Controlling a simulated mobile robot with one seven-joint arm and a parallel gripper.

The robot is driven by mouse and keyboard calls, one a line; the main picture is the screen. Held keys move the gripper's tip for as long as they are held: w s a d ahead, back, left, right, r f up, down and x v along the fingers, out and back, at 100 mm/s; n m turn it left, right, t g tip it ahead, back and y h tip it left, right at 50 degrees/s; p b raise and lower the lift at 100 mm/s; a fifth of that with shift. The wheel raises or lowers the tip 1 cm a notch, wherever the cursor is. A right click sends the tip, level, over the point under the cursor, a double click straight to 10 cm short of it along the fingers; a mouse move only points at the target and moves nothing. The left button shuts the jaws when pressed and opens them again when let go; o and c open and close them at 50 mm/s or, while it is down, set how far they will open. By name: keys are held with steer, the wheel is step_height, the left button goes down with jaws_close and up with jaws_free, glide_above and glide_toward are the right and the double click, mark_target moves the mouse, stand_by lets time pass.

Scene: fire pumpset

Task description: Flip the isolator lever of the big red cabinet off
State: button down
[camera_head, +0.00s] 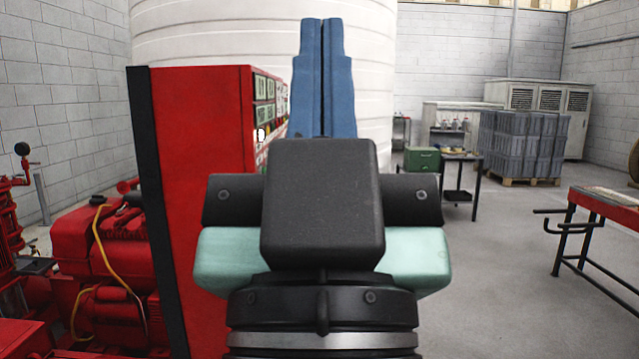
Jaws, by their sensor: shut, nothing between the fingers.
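The big red cabinet (205,130) stands just left of centre, seen mostly from its side, with a dark strip down its left edge. Its front faces right and shows at a steep angle, with several pale panels (266,88) near the top. A small black and white part (260,135) shows on the front edge; I cannot tell whether it is the isolator lever. My gripper (322,25) points away from me, its blue fingers shut together and empty, to the right of the cabinet front. My gripper and wrist hide the lower cabinet front.
Red pump machinery (105,240) with a yellow hose fills the lower left. A large white tank (370,70) stands behind. A red-topped bench (610,205) is at right, and a dark table (460,158) stands farther back. Floor between is clear.

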step_height(320, 180, up, 20)
steer(key=p, duration=1.7)
steer(key=shift+f, duration=0.1)
steer(key=shift+a, duration=0.15)
